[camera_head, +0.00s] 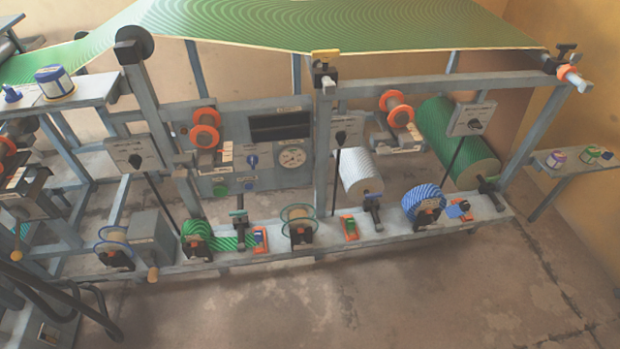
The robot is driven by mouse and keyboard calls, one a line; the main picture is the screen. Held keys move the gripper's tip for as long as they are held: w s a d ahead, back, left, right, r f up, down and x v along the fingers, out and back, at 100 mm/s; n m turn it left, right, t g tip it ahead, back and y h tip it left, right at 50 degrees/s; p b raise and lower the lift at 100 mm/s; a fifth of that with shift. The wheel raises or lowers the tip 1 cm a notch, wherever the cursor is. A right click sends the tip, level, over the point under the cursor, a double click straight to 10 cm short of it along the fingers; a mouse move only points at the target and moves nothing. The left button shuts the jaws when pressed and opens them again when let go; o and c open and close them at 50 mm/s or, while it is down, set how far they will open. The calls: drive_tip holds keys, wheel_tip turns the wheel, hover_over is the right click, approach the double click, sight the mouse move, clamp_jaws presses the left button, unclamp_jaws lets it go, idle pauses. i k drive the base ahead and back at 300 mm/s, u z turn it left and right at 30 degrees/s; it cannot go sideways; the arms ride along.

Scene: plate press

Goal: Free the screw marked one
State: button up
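No marking "one" can be read at this size, so I cannot tell which screw is meant. Another dark clamp (372,201) sits in front of the white roller, and one more (487,182) in front of the green roller. My gripper is not in view.
A green-striped sheet (340,25) spans the top. A white roller (359,172) and a green roller (436,120) lie behind. Side shelves hold small tins. The floor in front (400,290) is clear; dark hoses (75,300) hang at lower left.

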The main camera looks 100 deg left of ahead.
sight(194, 260)
drive_tip(key=z, duration=0.05)
drive_tip(key=k, duration=0.15)
drive_tip(key=u, duration=1.35)
drive_tip(key=i, duration=0.4)
drive_tip(key=u, duration=2.7)
drive_tip(key=i, duration=0.85)
drive_tip(key=u, duration=0.7)
